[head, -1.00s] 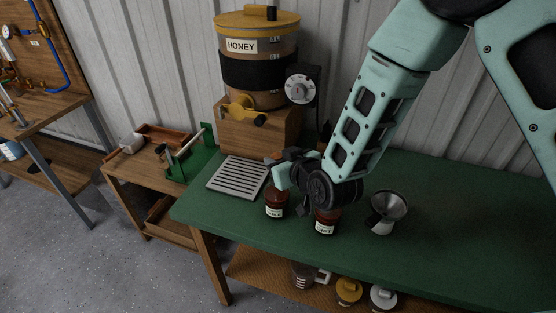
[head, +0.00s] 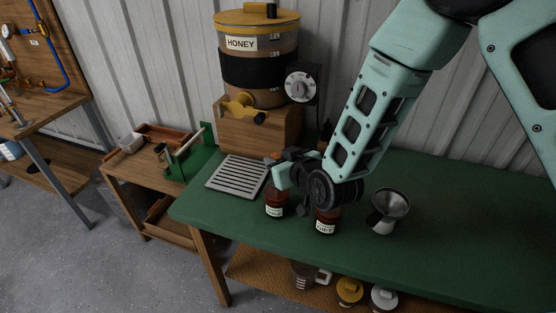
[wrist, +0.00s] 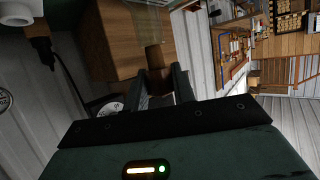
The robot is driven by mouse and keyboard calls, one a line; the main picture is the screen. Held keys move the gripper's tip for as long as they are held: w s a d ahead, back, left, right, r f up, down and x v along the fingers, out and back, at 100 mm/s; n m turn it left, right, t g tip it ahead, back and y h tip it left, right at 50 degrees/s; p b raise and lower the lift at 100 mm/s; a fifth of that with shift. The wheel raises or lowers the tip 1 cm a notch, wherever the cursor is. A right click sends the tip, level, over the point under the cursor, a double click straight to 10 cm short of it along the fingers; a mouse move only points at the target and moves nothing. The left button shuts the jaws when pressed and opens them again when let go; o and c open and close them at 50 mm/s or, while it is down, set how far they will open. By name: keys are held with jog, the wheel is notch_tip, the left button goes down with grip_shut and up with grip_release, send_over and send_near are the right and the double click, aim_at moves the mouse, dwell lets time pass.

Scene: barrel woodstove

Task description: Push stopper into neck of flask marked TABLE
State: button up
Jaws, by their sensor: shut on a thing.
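Two brown flasks with white labels stand upright on the green table. The right flask (head: 325,226) has a label that seems to read GIFT. The left flask (head: 275,208) has a label too small to read surely. My gripper (head: 278,178) is above and close to the left flask, and my wrist hides the flask tops in the head view. In the wrist view my gripper (wrist: 160,88) is shut on a brown stopper (wrist: 154,58) between its dark fingers. I cannot tell whether the stopper touches a neck.
A metal funnel (head: 388,212) stands right of the flasks. A slatted drip tray (head: 237,173) lies to the left, before the HONEY barrel (head: 258,65) on its wooden block (head: 255,136). The right part of the green table (head: 470,225) is clear. Mugs and lidded pots sit on the shelf below.

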jog(key=shift+f+b, duration=1)
jog(key=shift+f, duration=0.1)
jog(key=shift+r, duration=0.1)
jog(key=o, duration=1)
jog(key=shift+o, duration=0.2)
jog(key=shift+s, duration=0.1)
jog(key=shift+v, duration=2.95)
